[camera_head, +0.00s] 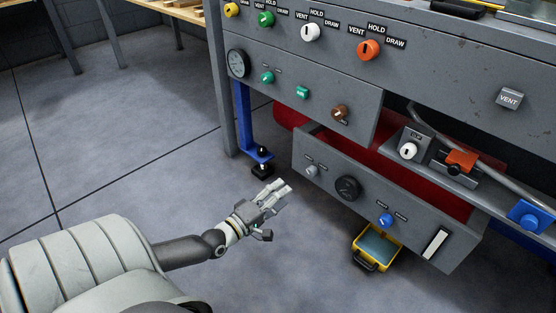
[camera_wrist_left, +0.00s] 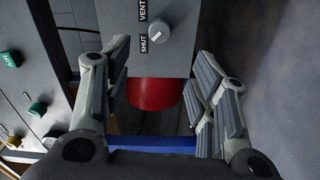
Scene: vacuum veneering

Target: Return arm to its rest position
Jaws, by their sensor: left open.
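My left arm comes in from the lower left in the head view, over the concrete floor. Its gripper (camera_head: 274,192) is open and empty, in front of the grey bench and left of the lower grey panel (camera_head: 328,179). In the left wrist view the two fingers of the gripper (camera_wrist_left: 166,78) stand wide apart with nothing held between them. Beyond them show the end of a grey panel with a white knob (camera_wrist_left: 158,33) marked SHUT and VENT, and a red rounded tank (camera_wrist_left: 154,94). My right gripper is in neither view.
The bench front (camera_head: 295,68) carries several coloured knobs and a gauge (camera_head: 238,63). A blue leg (camera_head: 246,122) stands behind the gripper. A yellow case (camera_head: 358,265) sits on the floor below the panel. Open floor (camera_head: 120,150) lies to the left.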

